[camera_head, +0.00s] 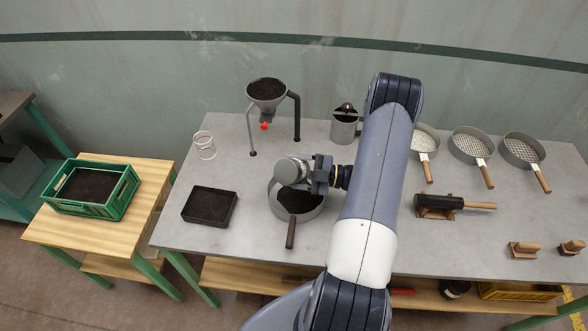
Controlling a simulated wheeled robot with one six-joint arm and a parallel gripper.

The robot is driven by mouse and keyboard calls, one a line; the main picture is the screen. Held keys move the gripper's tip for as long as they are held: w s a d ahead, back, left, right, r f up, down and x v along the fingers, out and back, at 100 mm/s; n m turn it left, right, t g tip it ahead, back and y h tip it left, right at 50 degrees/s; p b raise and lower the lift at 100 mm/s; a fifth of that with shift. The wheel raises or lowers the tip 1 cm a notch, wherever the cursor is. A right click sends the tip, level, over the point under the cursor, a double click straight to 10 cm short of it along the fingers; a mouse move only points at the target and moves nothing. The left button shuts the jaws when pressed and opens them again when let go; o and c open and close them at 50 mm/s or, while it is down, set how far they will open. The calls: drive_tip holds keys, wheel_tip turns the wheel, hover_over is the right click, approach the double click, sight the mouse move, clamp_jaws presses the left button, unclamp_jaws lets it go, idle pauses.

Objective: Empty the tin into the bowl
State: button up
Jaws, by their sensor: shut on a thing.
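My gripper (320,174) is shut on a grey cylindrical tin (290,171). It holds the tin tipped on its side, above the far part of a round grey bowl (309,213). The tin's plain grey side faces the camera, and its mouth is not clearly visible. The bowl stands on the grey table and has dark material inside. A dark brown handle (291,233) sticks out over its near rim. The tin and gripper hide the far part of the bowl. I cannot tell whether anything is falling from the tin.
A funnel (268,107) full of dark soil stands behind on legs. A metal can (344,130) stands behind my arm. Several sieves (469,147) and a mallet (440,203) lie right.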

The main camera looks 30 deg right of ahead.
idle(0.3)
drive_tip(key=shift+s+a+f+n+h+b, duration=0.2)
drive_tip(key=shift+a+f+n+h+b, duration=0.1)
drive_tip(key=shift+f+n+b, duration=0.3)
drive_tip(key=f+n, duration=0.1)
drive_tip(key=a+f+n+g+h+b, duration=0.1)
drive_tip(key=n, duration=0.1)
drive_tip(key=shift+s+a+f, duration=0.15)
drive_tip(key=shift+s+f, duration=0.1)
drive_tip(key=shift+s, duration=0.15)
drive_tip(key=s+a+n+t+h+b, duration=0.3)
drive_tip(key=a+n+h+b, duration=0.4)
drive_tip(key=b, duration=1.3)
drive_tip(key=s+r+n+h, duration=0.1)
drive_tip(key=n+h, duration=0.2)
drive_tip(key=n, duration=0.4)
drive_tip(key=shift+s+a+t+h+b, duration=0.2)
drive_tip(key=shift+a+t+h+b, duration=0.1)
drive_tip(key=shift+a+h+b, duration=0.1)
